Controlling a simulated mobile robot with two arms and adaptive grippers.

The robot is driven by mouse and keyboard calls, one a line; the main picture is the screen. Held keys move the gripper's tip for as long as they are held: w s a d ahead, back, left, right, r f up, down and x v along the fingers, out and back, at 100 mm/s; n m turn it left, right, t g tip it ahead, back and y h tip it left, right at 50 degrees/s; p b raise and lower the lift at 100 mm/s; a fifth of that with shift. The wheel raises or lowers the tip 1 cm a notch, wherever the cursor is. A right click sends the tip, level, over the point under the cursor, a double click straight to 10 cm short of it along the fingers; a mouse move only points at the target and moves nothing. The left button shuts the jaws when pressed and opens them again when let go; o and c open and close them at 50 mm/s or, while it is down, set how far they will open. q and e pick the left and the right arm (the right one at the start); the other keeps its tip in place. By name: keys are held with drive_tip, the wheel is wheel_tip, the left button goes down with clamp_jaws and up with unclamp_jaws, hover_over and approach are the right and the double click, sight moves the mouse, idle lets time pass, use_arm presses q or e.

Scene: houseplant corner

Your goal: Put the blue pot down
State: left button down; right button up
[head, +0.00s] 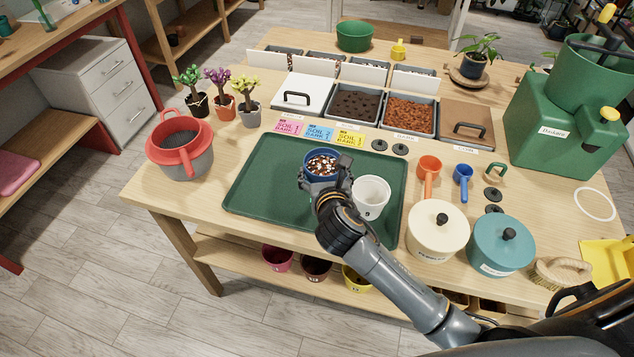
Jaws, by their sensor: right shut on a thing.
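The blue pot (321,157) is over the middle of the green tray (262,168), filled with a brown and white speckled mix. My right gripper (324,180) is shut on the near side of the pot. The gripper hides the pot's lower part, so I cannot tell whether its base touches the tray. A white pot (371,198) stands on the tray just to the right of the gripper. My left gripper is not in view.
A cream lidded pot (437,230) and a teal lidded pot (501,245) stand right of the tray. A red sieve bucket (181,146) is at the left. Soil bins (355,104) line the back. The tray's left part is clear.

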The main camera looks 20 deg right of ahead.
drive_tip(key=shift+w+a+f, duration=0.15)
drive_tip(key=shift+w+f, duration=0.4)
drive_tip(key=shift+f, duration=0.05)
drive_tip(key=shift+w+a+f, duration=0.15)
drive_tip(key=shift+w+f, duration=0.35)
drive_tip(key=shift+f, duration=0.05)
drive_tip(key=shift+w+a+f, duration=0.1)
drive_tip(key=shift+w+f, duration=0.05)
drive_tip(key=shift+f, duration=1.65)
drive_tip(key=shift+f, duration=0.15)
drive_tip(key=o, duration=1.1)
drive_tip(key=shift+o, duration=0.2)
drive_tip(key=shift+s+r, duration=0.2)
drive_tip(key=shift+r, duration=0.05)
drive_tip(key=v, duration=1.1)
drive_tip(key=shift+s+a+r, duration=0.15)
drive_tip(key=shift+s, duration=0.1)
